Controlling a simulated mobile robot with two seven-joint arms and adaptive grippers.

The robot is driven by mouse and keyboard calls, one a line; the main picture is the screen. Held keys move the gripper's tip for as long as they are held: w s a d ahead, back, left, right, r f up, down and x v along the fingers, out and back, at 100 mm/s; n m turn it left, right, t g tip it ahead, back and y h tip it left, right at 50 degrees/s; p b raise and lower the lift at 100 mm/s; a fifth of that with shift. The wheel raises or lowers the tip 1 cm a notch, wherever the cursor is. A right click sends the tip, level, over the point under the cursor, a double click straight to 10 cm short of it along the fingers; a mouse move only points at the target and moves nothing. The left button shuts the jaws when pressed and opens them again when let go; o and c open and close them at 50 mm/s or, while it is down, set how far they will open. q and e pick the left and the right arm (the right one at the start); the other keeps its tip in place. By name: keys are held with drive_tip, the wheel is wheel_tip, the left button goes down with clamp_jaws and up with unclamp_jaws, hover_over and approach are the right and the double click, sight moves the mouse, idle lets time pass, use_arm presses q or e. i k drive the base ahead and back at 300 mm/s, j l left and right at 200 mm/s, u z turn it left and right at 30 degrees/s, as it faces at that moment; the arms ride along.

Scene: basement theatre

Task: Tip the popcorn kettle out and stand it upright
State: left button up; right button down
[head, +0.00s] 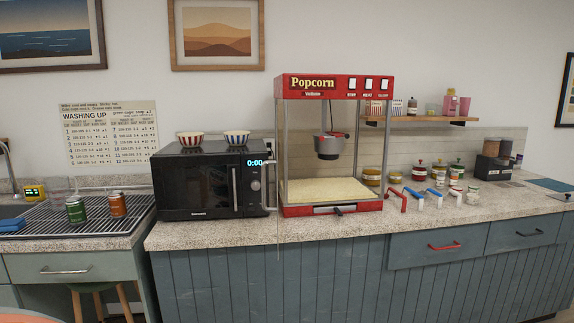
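The popcorn kettle (329,147) is a dark grey pot with a red rim. It hangs upright inside the red popcorn machine (334,88), below the machine's top. A layer of pale yellow popcorn (325,191) covers the machine's floor. The inside of the kettle cannot be seen from here. The machine stands on the speckled counter, and several white switches (368,84) are on its top front. Neither of my grippers shows in the head view.
The counter front (220,235) is clear.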

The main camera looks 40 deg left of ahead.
sight(328, 147)
drive_tip(key=k+j+u, duration=0.15)
drive_tip(key=j, duration=0.4)
drive_tip(key=k+j+u, duration=0.2)
drive_tip(key=j, duration=0.35)
drive_tip(key=j+u, duration=0.15)
drive_tip(key=j, duration=0.4)
drive_tip(key=i+l+u, duration=0.1)
drive_tip(key=i, duration=0.35)
drive_tip(key=i+l+u, duration=0.15)
drive_tip(key=i+l, duration=0.2)
drive_tip(key=i, duration=0.1)
